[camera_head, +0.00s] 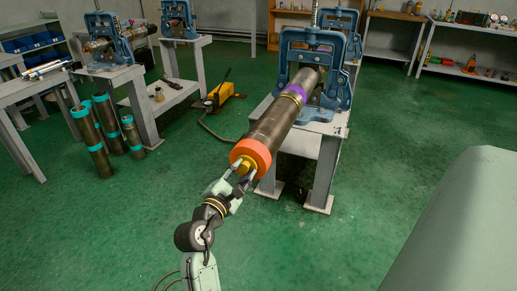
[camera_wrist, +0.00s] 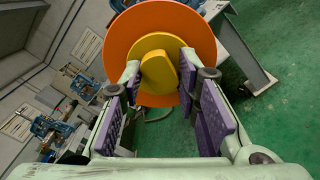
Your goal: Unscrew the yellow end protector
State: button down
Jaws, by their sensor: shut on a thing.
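The yellow end protector (camera_head: 243,165) is at the near end of a large brown pipe (camera_head: 270,129), inside an orange ring (camera_head: 254,151). In the wrist view the yellow protector (camera_wrist: 158,66) shows a raised grip bar in its middle, with the orange ring (camera_wrist: 123,37) around it. My gripper (camera_head: 244,174) is at the protector, its fingers on either side of the raised bar and shut on it. In the wrist view my gripper (camera_wrist: 158,78) has purple pads. The blue vise (camera_head: 290,59) holds the pipe on a grey stand.
Other blue vises on stands (camera_head: 107,42) are at the back left. Several pipes with teal ends (camera_head: 90,138) stand on the floor at left. A yellow pump (camera_head: 226,94) with a hose lies behind the pipe. Green floor is free around my arm; a pale green surface (camera_head: 465,225) is at right.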

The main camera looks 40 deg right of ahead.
jog(key=n, duration=1.4)
jog(key=c, duration=1.3)
grip_release()
jog(key=shift+v, duration=1.2)
